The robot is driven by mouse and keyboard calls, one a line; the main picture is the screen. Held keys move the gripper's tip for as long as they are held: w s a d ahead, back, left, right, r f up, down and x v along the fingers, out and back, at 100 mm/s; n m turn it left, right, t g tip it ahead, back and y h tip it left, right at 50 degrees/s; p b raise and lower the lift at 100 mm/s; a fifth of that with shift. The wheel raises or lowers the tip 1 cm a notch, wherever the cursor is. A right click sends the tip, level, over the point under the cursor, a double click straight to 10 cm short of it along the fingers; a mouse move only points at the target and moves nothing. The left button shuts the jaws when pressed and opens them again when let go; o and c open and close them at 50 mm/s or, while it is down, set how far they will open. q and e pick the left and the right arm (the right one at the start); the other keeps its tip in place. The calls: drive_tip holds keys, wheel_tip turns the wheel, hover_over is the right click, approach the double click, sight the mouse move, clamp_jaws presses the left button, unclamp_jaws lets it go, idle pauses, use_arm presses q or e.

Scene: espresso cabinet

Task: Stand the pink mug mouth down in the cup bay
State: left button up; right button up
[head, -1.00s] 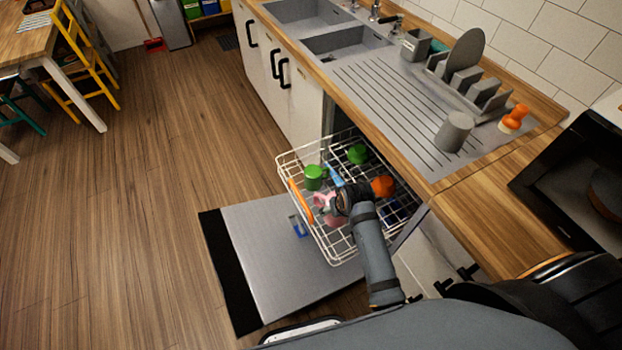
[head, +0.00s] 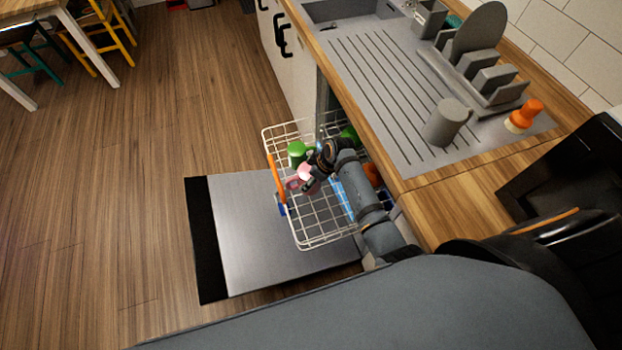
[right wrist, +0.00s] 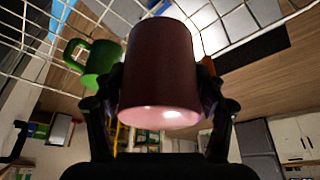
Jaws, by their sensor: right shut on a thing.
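The pink mug (head: 303,172) is in my right gripper (head: 316,174), over the front part of the white wire rack (head: 315,240) near its orange handle. In the right wrist view, the mug (right wrist: 160,65) is large and dark, with a finger of my gripper (right wrist: 160,105) on each side. Its lower end is lit pink; I cannot tell which end is the mouth or whether it touches the wires. The cup bay cannot be told apart clearly; a blue strip (head: 342,197) shows in the rack beside my arm. My left gripper is out of view.
A green mug (head: 297,152) stands just behind the pink mug; a green mug (right wrist: 98,60) shows in the right wrist view. An orange item (head: 372,173) is partly hidden by my arm. The open dishwasher door (head: 250,230) lies below; the wooden counter edge (head: 375,150) is to the right.

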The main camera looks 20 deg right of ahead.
wheel_tip(320, 180, down, 9)
drive_tip(key=b, duration=0.8)
use_arm(q)
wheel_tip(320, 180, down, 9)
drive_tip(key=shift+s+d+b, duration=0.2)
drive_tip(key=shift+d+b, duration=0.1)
drive_tip(key=shift+b, duration=0.05)
use_arm(e)
drive_tip(key=shift+f, duration=0.5)
drive_tip(key=shift+f, duration=0.35)
drive_tip(key=o, duration=1.5)
